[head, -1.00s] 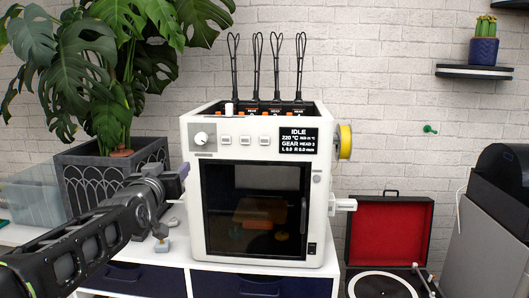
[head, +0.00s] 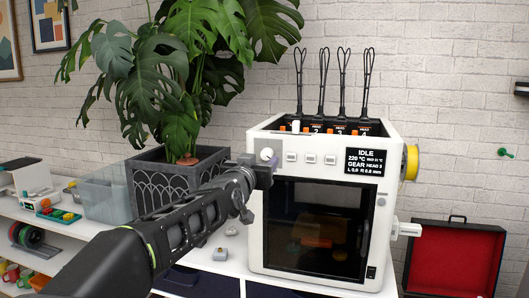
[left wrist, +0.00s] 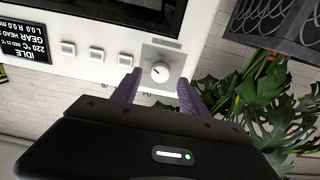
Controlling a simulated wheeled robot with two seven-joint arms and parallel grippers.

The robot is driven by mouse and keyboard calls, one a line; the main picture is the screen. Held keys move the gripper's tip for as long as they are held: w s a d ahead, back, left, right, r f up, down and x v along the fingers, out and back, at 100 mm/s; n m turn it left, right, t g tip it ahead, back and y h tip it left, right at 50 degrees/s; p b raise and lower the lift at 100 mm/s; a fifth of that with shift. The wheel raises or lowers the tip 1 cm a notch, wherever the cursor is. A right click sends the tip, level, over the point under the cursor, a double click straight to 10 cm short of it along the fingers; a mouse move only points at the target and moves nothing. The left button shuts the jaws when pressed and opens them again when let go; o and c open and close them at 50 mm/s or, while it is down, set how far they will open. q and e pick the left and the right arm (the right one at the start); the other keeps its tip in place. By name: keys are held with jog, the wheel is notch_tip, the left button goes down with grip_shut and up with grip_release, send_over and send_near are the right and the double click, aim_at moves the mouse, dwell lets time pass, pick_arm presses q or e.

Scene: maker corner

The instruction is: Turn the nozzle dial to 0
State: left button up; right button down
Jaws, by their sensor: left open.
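The white 3D printer (head: 258,220) stands on the white bench. Its nozzle dial (head: 267,154) is a round white knob at the upper left of the front. In the left wrist view the dial (left wrist: 160,71) shows a dark pointer mark on its grey plate. My left gripper (left wrist: 157,88) is open, with its purple-grey fingers spread to either side of the dial and the dial uncovered between them; I cannot tell whether they touch it. In the head view my left gripper (head: 262,172) partly covers the dial's plate. The printer's screen (head: 363,161) reads IDLE, 220 °C.
Three square buttons (head: 313,159) sit right of the dial. A large potted plant (head: 180,182) stands close left of the printer. A clear bin (head: 106,200) is farther left.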

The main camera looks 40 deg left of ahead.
aim_at(266, 156)
pick_arm(q)
jog(key=shift+r+p+x, duration=0.25)
jog(key=shift+p+x, duration=0.5)
jog(key=shift+x, duration=0.5)
jog(key=shift+w+a+f, duration=0.2)
jog(key=shift+w+a, duration=0.1)
jog(key=shift+w, duration=0.15)
pick_arm(e)
notch_tip(266, 156, up, 3)
jog(key=shift+f, duration=0.1)
pick_arm(q)
grip_shut()
